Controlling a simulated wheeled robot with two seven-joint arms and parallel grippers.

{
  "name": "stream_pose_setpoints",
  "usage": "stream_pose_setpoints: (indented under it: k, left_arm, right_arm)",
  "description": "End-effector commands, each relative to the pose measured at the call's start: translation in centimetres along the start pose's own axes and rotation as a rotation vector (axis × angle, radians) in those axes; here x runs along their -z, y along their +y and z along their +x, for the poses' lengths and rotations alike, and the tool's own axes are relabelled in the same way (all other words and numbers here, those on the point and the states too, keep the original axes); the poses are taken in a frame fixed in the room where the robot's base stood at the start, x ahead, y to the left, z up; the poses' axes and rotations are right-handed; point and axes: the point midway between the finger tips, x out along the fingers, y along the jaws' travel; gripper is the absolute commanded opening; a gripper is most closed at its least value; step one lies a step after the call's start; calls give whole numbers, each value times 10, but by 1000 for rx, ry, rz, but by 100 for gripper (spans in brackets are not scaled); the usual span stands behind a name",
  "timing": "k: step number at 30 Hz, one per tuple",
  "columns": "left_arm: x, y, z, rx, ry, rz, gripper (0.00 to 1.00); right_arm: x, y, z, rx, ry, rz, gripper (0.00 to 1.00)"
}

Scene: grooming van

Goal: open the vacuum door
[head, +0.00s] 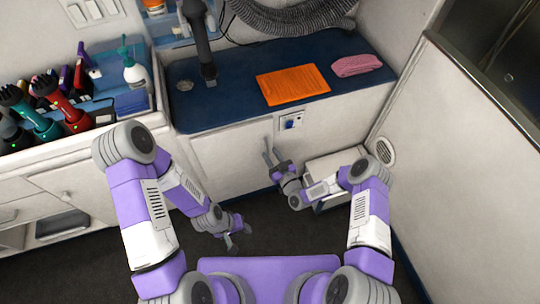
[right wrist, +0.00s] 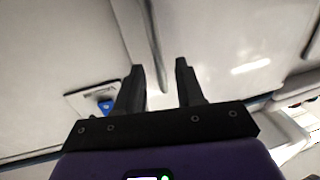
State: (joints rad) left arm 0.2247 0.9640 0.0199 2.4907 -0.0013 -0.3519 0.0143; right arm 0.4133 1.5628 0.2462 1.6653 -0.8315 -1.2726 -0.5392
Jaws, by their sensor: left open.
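The vacuum door (head: 228,160) is a pale cabinet front panel under the blue counter, and it looks shut. My right gripper (head: 275,159) is at the handle in front of the panel. In the right wrist view its two dark fingers (right wrist: 158,75) are apart, and the handle's end reaches toward the gap between them. Whether they touch it I cannot tell. My left gripper (head: 236,237) is open and empty, low over the dark floor, away from the door.
A blue-knobbed socket plate (head: 291,121) sits right of the handle. A white box-like step (head: 333,165) stands right of my right gripper. An orange mat (head: 292,85) and a pink towel (head: 356,65) lie on the counter (head: 225,107). The floor before the door is clear.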

Motion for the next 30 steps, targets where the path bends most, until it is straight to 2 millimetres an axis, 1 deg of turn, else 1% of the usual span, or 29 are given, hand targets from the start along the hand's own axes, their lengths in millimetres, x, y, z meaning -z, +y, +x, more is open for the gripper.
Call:
stream_pose_setpoints:
  k: [1,4,13,18,20,21,30]
  left_arm:
    - [0,-1,3,0,0,0,43]
    - [0,-2,5,0,0,0,43]
    - [0,-2,5,0,0,0,43]
    - [0,-2,5,0,0,0,43]
    - [0,-2,5,0,0,0,43]
    - [0,-2,5,0,0,0,43]
    - [0,-2,5,0,0,0,43]
  right_arm:
    - [-1,0,6,0,2,0,38]
    - [-1,0,12,1,0,0,38]
    - [0,0,15,0,-1,2,38]
    - [0,0,15,0,-1,1,12]
    - [0,0,15,0,-1,1,3]
    - [0,0,15,0,-1,1,0]
    - [0,0,14,-1,-2,1,0]
